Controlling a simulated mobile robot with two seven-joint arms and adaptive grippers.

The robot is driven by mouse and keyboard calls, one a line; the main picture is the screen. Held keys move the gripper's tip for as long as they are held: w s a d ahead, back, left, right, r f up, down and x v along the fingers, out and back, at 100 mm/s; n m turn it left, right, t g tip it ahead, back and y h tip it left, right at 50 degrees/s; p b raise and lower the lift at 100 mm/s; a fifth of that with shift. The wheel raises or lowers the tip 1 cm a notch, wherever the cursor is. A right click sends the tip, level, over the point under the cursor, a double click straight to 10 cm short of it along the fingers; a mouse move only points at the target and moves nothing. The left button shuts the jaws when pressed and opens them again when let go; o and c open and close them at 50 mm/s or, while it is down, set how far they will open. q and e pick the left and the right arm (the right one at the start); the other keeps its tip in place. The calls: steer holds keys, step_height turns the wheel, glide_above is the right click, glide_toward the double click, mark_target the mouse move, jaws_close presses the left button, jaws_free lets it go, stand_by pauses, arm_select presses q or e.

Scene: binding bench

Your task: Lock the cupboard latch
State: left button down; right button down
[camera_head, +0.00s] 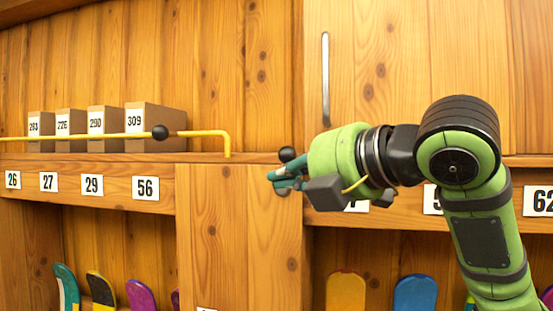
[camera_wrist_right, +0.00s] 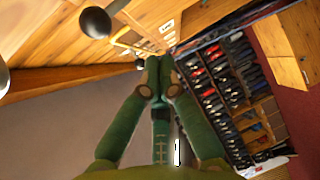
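The cupboard door (camera_head: 400,60) is the pale wood panel at the upper right, with a vertical metal handle (camera_head: 325,80). A black round knob (camera_head: 287,155) sits near the door's lower left; it also shows large on a short metal stem in the right wrist view (camera_wrist_right: 95,22). I take it for the latch, but its mechanism is not clear. My right gripper (camera_head: 275,178) is just below and in front of the knob. Its fingers meet at the tips in the right wrist view (camera_wrist_right: 160,62), with nothing seen between them; it seems apart from the knob. My left gripper is out of view.
A yellow rail (camera_head: 205,133) with a black ball (camera_head: 160,132) runs before several numbered boxes (camera_head: 150,120) on the left shelf. Number plates line the shelf edge. Coloured boards (camera_head: 346,290) stand below. A rack (camera_wrist_right: 225,80) shows in the wrist view.

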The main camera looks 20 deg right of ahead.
steer(key=r, duration=0.1)
steer(key=s+r, duration=0.2)
steer(key=shift+s+d+n+t, duration=0.1)
steer(key=shift+d+n+t, duration=0.2)
steer(key=shift+d+n, duration=0.1)
steer(key=r+p+x, duration=0.1)
steer(key=p+x, duration=0.4)
steer(key=x, duration=0.5)
steer(key=s+d+f+m+t+h+b, duration=0.3)
steer(key=d+m+t+b, duration=0.4)
steer(key=b, duration=1.3)
steer(key=shift+s+d+f+m+t+b, duration=0.25)
steer(key=shift+s+f+m+t+b, duration=0.2)
steer(key=shift+m+t, duration=2.05)
